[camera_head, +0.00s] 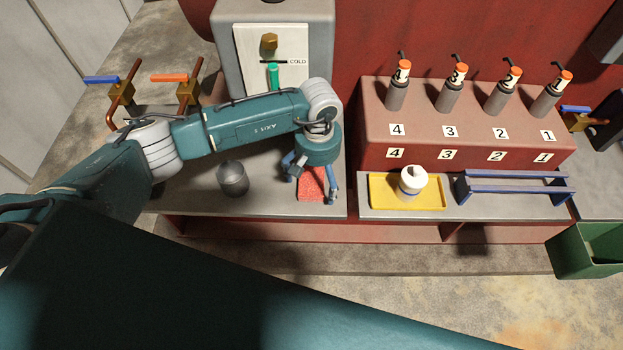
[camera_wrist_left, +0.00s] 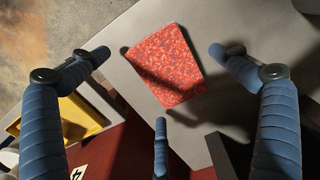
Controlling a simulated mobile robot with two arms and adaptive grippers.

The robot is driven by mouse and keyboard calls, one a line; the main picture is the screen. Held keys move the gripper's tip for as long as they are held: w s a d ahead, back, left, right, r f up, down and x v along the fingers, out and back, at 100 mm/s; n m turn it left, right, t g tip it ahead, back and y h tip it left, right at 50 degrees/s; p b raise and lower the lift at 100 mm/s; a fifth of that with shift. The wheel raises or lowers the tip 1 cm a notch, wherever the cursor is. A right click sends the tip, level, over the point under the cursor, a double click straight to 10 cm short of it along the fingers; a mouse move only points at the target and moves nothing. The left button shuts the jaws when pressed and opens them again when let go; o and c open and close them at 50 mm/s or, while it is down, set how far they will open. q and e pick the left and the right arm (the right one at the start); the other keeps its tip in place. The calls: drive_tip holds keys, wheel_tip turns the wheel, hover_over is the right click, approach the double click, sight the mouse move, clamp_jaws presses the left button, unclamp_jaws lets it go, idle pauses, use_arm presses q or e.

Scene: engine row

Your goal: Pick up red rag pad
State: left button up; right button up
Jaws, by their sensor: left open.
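The red rag pad (camera_head: 312,184) is a speckled red block lying on the grey bench top (camera_head: 275,205), below my left gripper (camera_head: 313,190). In the left wrist view the red rag pad (camera_wrist_left: 166,66) lies flat between the spread blue fingers of my left gripper (camera_wrist_left: 160,75). The fingers are open and I see no contact with the pad. In the head view the gripper hides part of the pad. My right gripper is not in view.
A grey metal cup (camera_head: 232,178) stands on the bench left of the pad. A yellow tray (camera_head: 377,192) with a white container (camera_head: 412,183) sits to the right, beside a blue rack (camera_head: 515,187). A red block holds several numbered bottles (camera_head: 448,97). A green bin (camera_head: 580,258) is at far right.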

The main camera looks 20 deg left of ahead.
sight(317, 181)
use_arm(q)
drive_tip(key=shift+f, duration=0.2)
drive_tip(key=shift+c, duration=0.3)
drive_tip(key=c, duration=1.2)
drive_tip(key=shift+r, duration=0.1)
wheel_tip(317, 181, up, 20)
drive_tip(key=b, duration=0.6)
